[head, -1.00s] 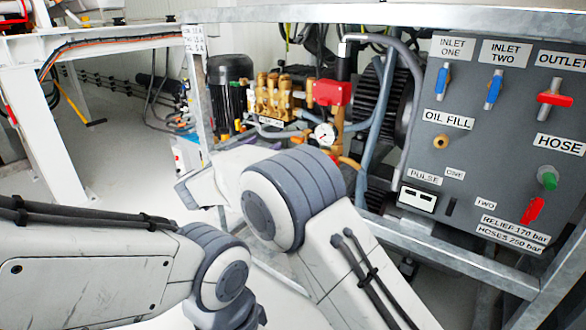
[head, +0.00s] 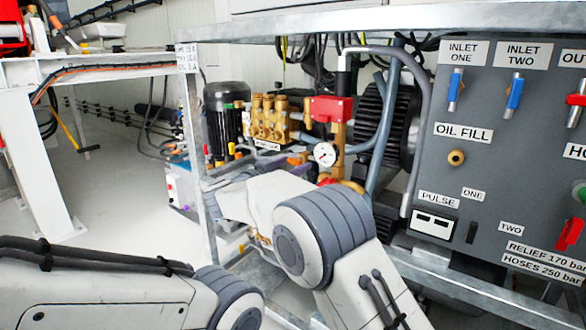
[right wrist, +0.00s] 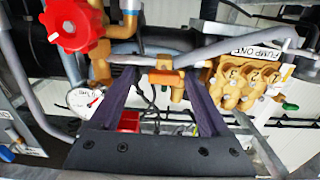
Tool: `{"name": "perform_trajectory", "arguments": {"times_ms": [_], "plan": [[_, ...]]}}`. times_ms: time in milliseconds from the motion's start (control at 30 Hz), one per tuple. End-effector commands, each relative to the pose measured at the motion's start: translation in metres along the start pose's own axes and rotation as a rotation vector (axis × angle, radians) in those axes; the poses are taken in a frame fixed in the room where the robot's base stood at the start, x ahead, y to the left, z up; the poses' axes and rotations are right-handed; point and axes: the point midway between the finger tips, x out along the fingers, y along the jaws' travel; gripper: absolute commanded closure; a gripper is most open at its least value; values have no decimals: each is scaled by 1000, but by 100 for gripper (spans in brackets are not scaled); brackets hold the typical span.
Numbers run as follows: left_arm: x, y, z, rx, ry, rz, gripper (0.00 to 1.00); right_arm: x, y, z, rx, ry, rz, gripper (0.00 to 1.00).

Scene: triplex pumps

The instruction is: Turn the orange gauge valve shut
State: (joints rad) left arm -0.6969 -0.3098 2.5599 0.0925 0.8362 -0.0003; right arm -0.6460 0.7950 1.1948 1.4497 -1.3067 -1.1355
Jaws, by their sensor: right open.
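An orange fitting (right wrist: 165,78), which looks like the gauge valve's handle, sits on a grey pipe in the right wrist view. My right gripper (right wrist: 160,74) is open, with its two dark purple fingers reaching up on either side of this fitting. I cannot tell whether they touch it. The round white pressure gauge (right wrist: 85,99) is left of the fingers; it also shows in the head view (head: 325,154). In the head view my own right arm hides most of the gripper and the valve. My left gripper is out of view; only its arm shows.
A red knob (right wrist: 73,24) and the brass pump (right wrist: 243,84) flank the gripper in the right wrist view. The grey control panel (head: 490,170) stands right in the head view. Galvanized frame rails (head: 201,130) and hoses surround the pump. Open floor (head: 115,180) lies left.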

Motion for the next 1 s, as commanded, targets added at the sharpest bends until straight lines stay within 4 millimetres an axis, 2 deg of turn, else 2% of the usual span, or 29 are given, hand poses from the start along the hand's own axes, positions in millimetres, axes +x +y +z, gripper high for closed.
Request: {"name": "perform_trajectory", "arguments": {"times_ms": [167,200,267,400,733,1000], "plan": [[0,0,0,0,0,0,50,-4,-5,0,-1,-1,-8,20],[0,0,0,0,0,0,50,-5,-6,0,0,-1,-10,24],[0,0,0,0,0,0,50,-6,-7,0,0,-1,-11,47],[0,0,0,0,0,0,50,-6,-8,0,0,-1,-11,100],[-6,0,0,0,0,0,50,-5,-7,-1,37,-1,-12,100],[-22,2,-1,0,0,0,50,-4,-5,-3,198,-2,-10,100]]}}
